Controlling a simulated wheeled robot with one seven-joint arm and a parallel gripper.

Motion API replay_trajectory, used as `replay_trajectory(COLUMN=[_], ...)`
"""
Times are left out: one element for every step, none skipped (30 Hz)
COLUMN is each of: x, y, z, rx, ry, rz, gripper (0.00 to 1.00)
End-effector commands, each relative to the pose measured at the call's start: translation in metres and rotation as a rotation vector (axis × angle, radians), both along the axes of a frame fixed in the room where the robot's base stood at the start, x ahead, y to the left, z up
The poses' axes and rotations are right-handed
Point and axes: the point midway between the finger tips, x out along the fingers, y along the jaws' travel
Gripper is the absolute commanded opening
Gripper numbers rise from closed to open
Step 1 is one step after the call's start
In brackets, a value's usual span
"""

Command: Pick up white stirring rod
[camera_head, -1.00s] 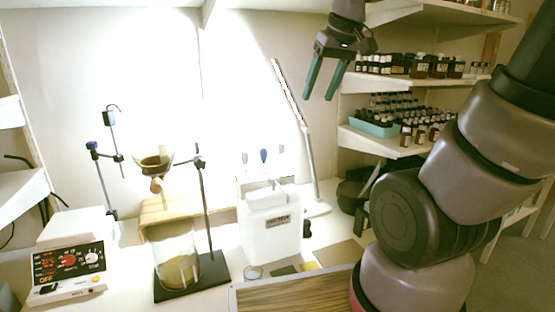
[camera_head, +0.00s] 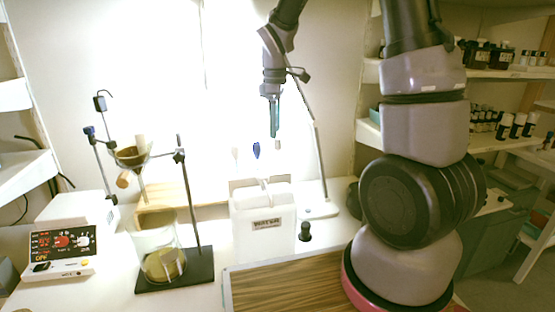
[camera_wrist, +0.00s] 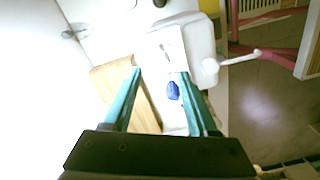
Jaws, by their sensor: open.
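My gripper (camera_head: 274,132) hangs fingers down above the white container labelled WATER (camera_head: 262,225) and is seen nearly edge-on in the head view. In the wrist view its two green fingers (camera_wrist: 160,74) are apart, with nothing gripped between them. A blue-topped tool (camera_head: 256,150) stands upright behind the container, below and left of the fingertips. It shows between the fingers in the wrist view (camera_wrist: 173,91). A pale upright shape (camera_head: 236,161) left of the blue top may be the white stirring rod. It blends into the bright wall, so I cannot be sure.
A lamp post (camera_head: 320,170) stands close right of my gripper. A dark stand (camera_head: 190,215) with a funnel (camera_head: 132,157) above a beaker (camera_head: 157,245) is to the left. A wood-topped surface (camera_head: 290,289) lies in front. Shelves of bottles (camera_head: 500,58) are at right.

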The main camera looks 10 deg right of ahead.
Motion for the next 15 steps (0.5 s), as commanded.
replay_trajectory(x=[-0.001,-0.001,-0.001,-0.001,-0.001,-0.002,-0.003,-0.004,-0.005,-0.006,-0.007,-0.007,-0.007,-0.006,-0.006], y=[0.000,0.000,0.000,-0.001,-0.001,-0.002,-0.002,-0.003,-0.004,-0.005,-0.006,-0.006,-0.006,-0.006,-0.006], z=[-0.006,-0.008,-0.010,-0.012,-0.014,-0.017,-0.021,-0.026,-0.032,-0.037,-0.042,-0.048,-0.051,-0.055,-0.058], rx=[-0.001,-0.001,-0.001,-0.001,0.000,0.000,0.000,0.000,-0.001,-0.001,-0.001,0.000,-0.001,0.000,-0.001], ry=[0.002,0.001,0.001,0.001,0.000,0.001,0.002,0.002,0.004,0.003,0.004,0.002,0.003,0.002,0.001], rz=[0.000,0.000,-0.001,-0.001,-0.001,-0.002,-0.002,-0.002,-0.002,-0.001,-0.002,-0.001,-0.002,-0.001,-0.002], gripper=[0.59,0.59,0.59,0.59,0.59,0.59,0.59,0.59,0.59,0.59,0.59,0.59,0.59,0.59,0.59])
